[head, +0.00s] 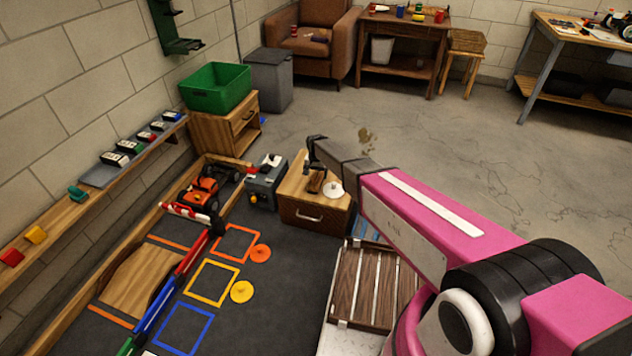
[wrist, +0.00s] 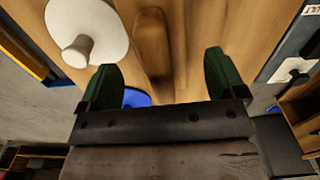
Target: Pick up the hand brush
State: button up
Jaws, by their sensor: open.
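The hand brush (head: 315,182), a dark brown elongated piece, lies on the top of a small wooden cabinet (head: 316,213). In the wrist view the brush (wrist: 152,45) shows its long wooden body running away between my two green fingertips. My gripper (head: 312,160) is above the cabinet top, near the brush; in the wrist view its fingers (wrist: 160,78) are wide apart with nothing held. The brush's near end is hidden by my gripper body in the wrist view. Whether the fingertips are level with the brush I cannot tell.
A white disc with a knob (wrist: 88,32) lies left of the brush in the wrist view; a blue round thing (wrist: 135,97) shows near the left finger. A grey box (head: 266,184) stands left of the cabinet, and a slatted wooden pallet (head: 362,290) is in front.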

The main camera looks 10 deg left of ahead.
notch_tip(320, 180, down, 3)
jog(key=c, duration=1.1)
jog(key=shift+r, duration=0.15)
jog(key=shift+r, duration=0.8)
notch_tip(320, 180, up, 2)
jog(key=shift+r, duration=0.2)
jog(key=s+r, duration=0.2)
jog(key=s, duration=0.1)
jog(key=s+a+r, duration=0.1)
jog(key=s+r, duration=0.1)
jog(key=s, duration=0.2)
jog(key=s+r, duration=0.3)
jog(key=s, duration=0.1)
jog(key=shift+s+a, duration=0.25)
jog(key=shift+a, duration=0.05)
